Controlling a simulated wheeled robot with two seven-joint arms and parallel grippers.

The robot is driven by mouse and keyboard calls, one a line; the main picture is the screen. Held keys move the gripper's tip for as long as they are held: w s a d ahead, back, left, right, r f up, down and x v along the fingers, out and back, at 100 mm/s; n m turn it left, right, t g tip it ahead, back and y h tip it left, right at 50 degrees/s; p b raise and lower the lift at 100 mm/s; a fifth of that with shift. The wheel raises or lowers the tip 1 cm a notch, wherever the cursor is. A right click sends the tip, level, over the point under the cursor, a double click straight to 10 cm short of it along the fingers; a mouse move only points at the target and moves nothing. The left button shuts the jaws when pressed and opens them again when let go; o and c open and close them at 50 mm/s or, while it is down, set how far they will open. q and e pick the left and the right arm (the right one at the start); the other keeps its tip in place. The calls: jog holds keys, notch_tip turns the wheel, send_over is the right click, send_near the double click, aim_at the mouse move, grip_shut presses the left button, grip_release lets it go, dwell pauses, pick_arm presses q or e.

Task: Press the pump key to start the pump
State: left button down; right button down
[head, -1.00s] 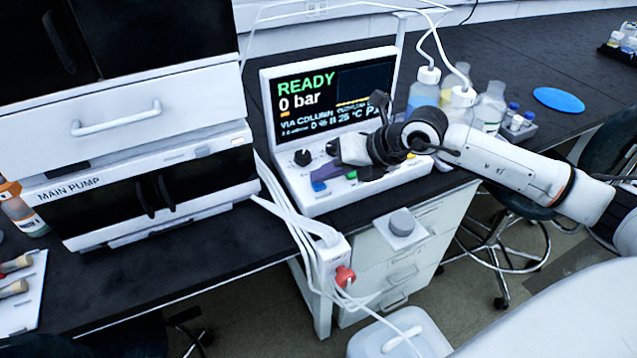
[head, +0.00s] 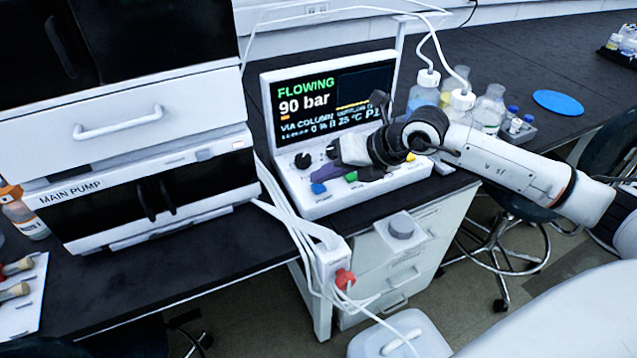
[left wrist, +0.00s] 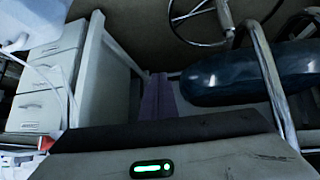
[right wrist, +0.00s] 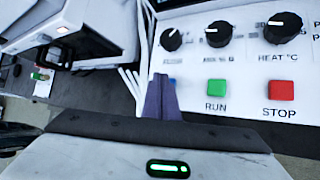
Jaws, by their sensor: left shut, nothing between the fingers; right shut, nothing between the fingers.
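The control console (head: 420,170) stands on the bench, and its screen (head: 300,108) reads FLOWING and 90 bar. The blue key (head: 319,188) is at the left of its key row, beside the green key (head: 351,177). My right gripper (head: 338,178) is shut and empty, low over the console near these keys. In the right wrist view its purple fingers (right wrist: 160,92) partly hide the blue key (right wrist: 173,84); contact cannot be told. My left gripper (left wrist: 158,92) is shut and empty, away from the console, below bench level.
The green RUN key (right wrist: 216,87) and red STOP key (right wrist: 281,90) are right of my right fingers, with dark knobs (right wrist: 217,34) above. The main pump unit (head: 150,190) is left of the console. Bottles (head: 489,108) stand behind my right arm. A stool (left wrist: 225,85) shows in the left wrist view.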

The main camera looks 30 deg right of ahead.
aim_at(324, 189)
jog(key=shift+r, duration=0.3)
jog(key=shift+r+p, duration=1.7)
jog(key=shift+r, duration=0.85)
jog(key=shift+f, duration=0.1)
